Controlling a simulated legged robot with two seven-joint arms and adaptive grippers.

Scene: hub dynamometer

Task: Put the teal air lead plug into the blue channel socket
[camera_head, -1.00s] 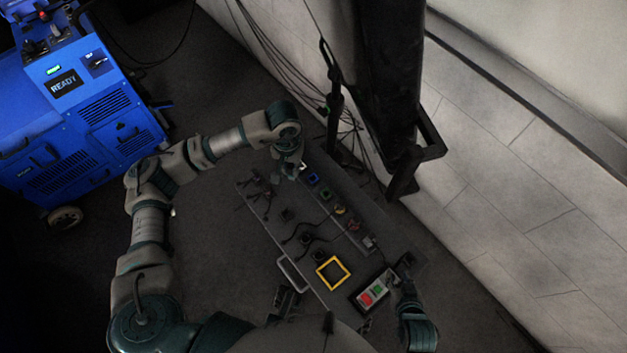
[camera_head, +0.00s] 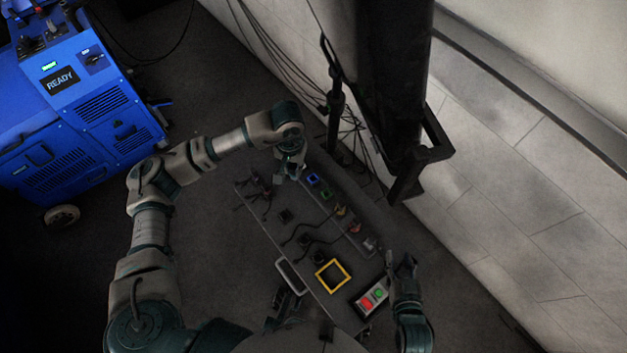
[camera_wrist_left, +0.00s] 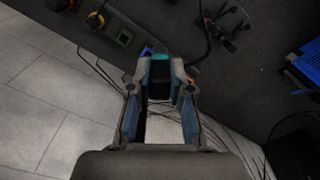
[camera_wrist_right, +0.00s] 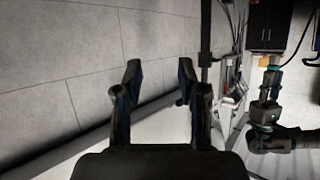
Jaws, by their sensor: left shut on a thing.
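My left gripper (camera_head: 288,175) is at the far end of the grey bench panel, beside the blue channel socket (camera_head: 312,178). In the left wrist view its fingers (camera_wrist_left: 160,72) are shut on the teal air lead plug (camera_wrist_left: 160,58), whose teal end shows between the fingertips with a dark body behind it. The blue socket (camera_wrist_left: 146,51) shows just left of the plug there, partly hidden by a finger. I cannot tell whether plug and socket touch. My right gripper (camera_head: 404,264) is open and empty near the bench's near end; its fingers are apart in its wrist view (camera_wrist_right: 156,82).
Green (camera_head: 325,194), yellow (camera_head: 341,210) and red (camera_head: 355,226) sockets follow the blue one in a row. A yellow frame (camera_head: 333,276) and a red-green button box (camera_head: 372,298) are at the near end. A black post (camera_head: 400,90) stands behind the bench.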

